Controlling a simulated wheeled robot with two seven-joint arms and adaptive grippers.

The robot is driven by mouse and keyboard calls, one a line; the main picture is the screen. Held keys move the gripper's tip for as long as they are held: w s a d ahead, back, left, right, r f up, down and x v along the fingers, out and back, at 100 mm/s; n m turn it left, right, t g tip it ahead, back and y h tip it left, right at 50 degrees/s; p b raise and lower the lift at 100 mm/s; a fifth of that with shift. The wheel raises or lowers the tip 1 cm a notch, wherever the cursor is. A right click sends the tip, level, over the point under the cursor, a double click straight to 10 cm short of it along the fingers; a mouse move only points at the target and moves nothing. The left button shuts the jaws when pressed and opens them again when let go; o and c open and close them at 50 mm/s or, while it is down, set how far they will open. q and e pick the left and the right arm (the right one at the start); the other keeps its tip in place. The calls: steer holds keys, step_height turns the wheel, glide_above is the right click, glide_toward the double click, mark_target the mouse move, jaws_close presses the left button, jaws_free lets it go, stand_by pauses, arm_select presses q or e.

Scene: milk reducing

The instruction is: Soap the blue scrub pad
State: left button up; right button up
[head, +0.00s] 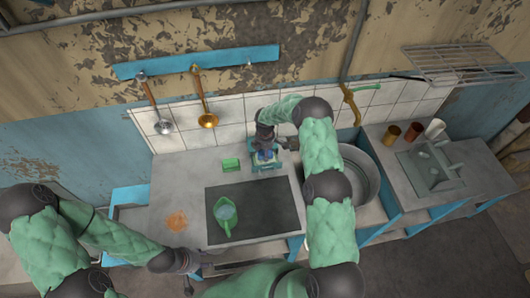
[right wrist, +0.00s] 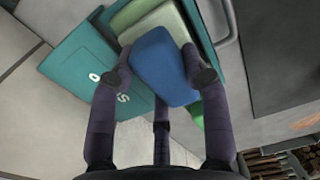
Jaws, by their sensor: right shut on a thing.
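The blue scrub pad (right wrist: 160,65) is held between the fingers of my right gripper (right wrist: 160,72) in the right wrist view. The pad lies over a pale green block (right wrist: 163,22), perhaps the soap, in a teal box (right wrist: 196,20). I cannot tell whether pad and block touch. A teal lid-like panel (right wrist: 75,65) with white lettering sits beside them. In the head view my right gripper (head: 265,148) points down over the teal box (head: 268,168) at the back of the counter. My left gripper (head: 197,272) looks open and empty, by the counter's front edge.
A bright green block (head: 231,164) sits left of the box. A large metal pot (head: 361,172) is on the right. Ladles (head: 205,119) hang behind.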

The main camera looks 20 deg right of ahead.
steer(key=shift+w+r+p, duration=0.1)
steer(key=shift+r+p, duration=0.95)
steer(key=shift+r, duration=2.3)
steer(key=shift+a+f+m+b, duration=0.1)
steer(key=shift+a+m+b, duration=0.15)
steer(key=shift+b, duration=0.2)
steer(key=s+a+f+m+b, duration=0.1)
steer(key=s+a+m+b, duration=0.4)
steer(key=s+m+b, duration=0.2)
steer(key=s+a+f+m+b, duration=0.1)
steer(key=s+a+m+b, duration=0.5)
steer(key=s+b, duration=0.3)
steer(key=shift+s+f+m, duration=0.15)
steer(key=shift+f+m, duration=0.15)
steer(key=shift+m, duration=0.55)
